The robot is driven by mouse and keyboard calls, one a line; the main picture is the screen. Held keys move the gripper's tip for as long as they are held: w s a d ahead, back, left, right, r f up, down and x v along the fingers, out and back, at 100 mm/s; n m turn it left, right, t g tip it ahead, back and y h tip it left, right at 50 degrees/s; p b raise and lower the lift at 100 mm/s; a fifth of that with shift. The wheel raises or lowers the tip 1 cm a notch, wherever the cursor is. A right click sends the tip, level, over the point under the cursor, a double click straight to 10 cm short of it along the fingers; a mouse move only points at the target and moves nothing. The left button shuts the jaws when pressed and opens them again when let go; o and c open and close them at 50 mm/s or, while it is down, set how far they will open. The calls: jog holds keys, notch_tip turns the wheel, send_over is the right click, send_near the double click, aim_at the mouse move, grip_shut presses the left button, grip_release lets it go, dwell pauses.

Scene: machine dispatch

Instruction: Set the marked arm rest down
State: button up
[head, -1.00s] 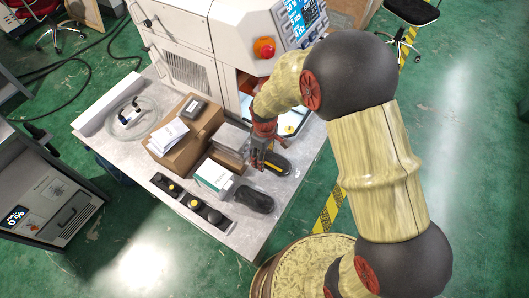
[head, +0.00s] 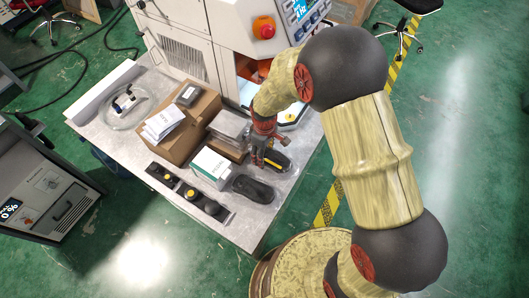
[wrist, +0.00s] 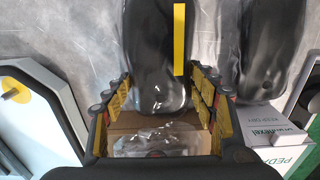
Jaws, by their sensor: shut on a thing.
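The marked arm rest is a dark, rounded pad with a yellow stripe. It shows in the head view (head: 279,161) near the table's right edge, and in the wrist view (wrist: 155,45) running upward from between the fingers. My gripper (head: 258,160) is shut on its near end, with the yellow-padded fingers on both sides in the wrist view (wrist: 160,105). The pad is on or just above the grey tabletop; I cannot tell which. A second dark arm rest (head: 253,190), with no stripe seen, lies beside it and also shows in the wrist view (wrist: 262,55).
A white-and-green box (head: 210,165) and a cardboard box with a clear bag (head: 229,125) stand close to my gripper. A larger cardboard box (head: 185,140) is farther left. A black button strip (head: 185,192) lies at the front edge. The machine (head: 215,40) stands behind.

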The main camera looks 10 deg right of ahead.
jog(key=shift+f+b, duration=0.35)
jog(key=shift+f, duration=0.2)
dwell(0.4)
jog(key=o, duration=1.6)
notch_tip(320, 180, up, 12)
